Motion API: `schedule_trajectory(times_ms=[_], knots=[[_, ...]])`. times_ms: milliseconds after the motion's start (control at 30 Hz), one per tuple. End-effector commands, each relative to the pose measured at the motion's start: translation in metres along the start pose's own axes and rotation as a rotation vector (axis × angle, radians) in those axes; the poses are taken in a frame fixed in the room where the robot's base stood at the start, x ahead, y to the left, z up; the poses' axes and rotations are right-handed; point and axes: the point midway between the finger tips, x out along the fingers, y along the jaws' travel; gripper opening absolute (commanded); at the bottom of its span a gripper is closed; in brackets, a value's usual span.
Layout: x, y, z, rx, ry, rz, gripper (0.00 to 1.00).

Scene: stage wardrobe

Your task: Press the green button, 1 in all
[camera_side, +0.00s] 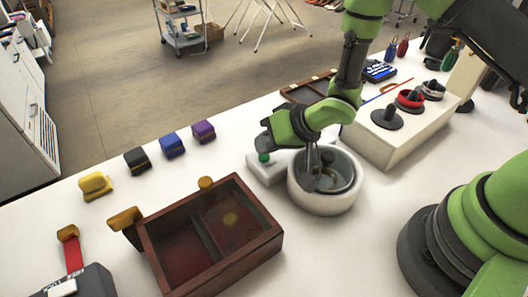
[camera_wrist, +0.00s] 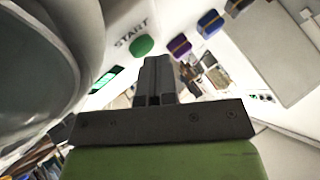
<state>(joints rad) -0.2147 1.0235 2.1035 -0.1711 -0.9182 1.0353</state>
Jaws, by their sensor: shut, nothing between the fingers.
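The green button (camera_side: 264,157) is a small round knob on a white box (camera_side: 257,171), just left of a round white bowl. In the wrist view the green button (camera_wrist: 141,46) shows beside the word START, just beyond my fingertips. My gripper (camera_side: 312,166) is shut and empty, pointing down over the bowl's left part, to the right of the button. Its closed fingers also show in the wrist view (camera_wrist: 157,72). I see no contact with the button.
The white bowl (camera_side: 319,203) stands close to the button box. A brown divided tray (camera_side: 272,239) lies in front. Yellow, black, blue and purple blocks (camera_side: 172,146) line the far left edge. A white stand (camera_side: 388,146) with dark knobs is at right.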

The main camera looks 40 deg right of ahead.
Motion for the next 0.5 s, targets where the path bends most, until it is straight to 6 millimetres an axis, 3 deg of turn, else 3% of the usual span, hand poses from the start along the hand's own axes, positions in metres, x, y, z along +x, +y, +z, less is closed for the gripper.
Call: schedule_trajectory(times_ms=[500], knots=[[-0.012,-0.009,-0.008,0.001,-0.001,0.001,0.0]])
